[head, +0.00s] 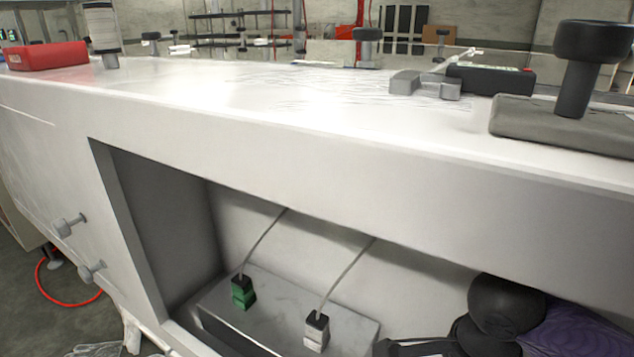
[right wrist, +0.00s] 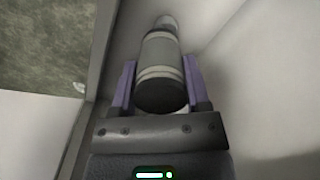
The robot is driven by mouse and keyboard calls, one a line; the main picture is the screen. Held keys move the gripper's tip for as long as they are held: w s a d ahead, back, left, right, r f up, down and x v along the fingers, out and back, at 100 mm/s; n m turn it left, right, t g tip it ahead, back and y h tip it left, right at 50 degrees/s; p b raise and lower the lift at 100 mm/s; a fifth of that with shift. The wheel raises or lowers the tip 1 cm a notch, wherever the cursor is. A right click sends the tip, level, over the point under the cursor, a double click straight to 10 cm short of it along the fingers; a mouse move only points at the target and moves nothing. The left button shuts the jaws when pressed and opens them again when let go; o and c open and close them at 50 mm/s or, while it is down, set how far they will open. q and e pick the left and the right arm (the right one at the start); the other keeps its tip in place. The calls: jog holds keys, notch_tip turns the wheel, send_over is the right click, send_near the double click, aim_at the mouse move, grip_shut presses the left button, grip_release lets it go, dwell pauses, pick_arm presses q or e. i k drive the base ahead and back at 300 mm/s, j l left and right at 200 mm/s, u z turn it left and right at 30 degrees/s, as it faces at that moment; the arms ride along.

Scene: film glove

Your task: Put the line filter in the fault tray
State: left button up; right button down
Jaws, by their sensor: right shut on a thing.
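In the right wrist view, my right gripper (right wrist: 159,68) has its two purple fingers closed on a grey banded cylinder (right wrist: 160,52) with a dark near end. It looks like the line filter, and its far end is narrower. Pale walls are close around it. In the head view my right arm reaches in at the lower right, and its fingertips and the cylinder are not clearly seen. A red box with a pale label (head: 45,56) is on the bench top at the far left. I cannot tell whether it is the fault tray. My left gripper is not in view.
Under the white bench top (head: 250,95) is an open recess with a metal block (head: 275,318). On it are a green connector (head: 243,292) and a white connector (head: 316,331), each with a cable. A black tray-like object (head: 490,79) and a knobbed plate (head: 560,122) stand at the right.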

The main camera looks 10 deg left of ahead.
aim_at(53, 65)
jog(key=j+u, duration=0.4)
jog(key=j, duration=1.85)
jog(key=i, duration=0.05)
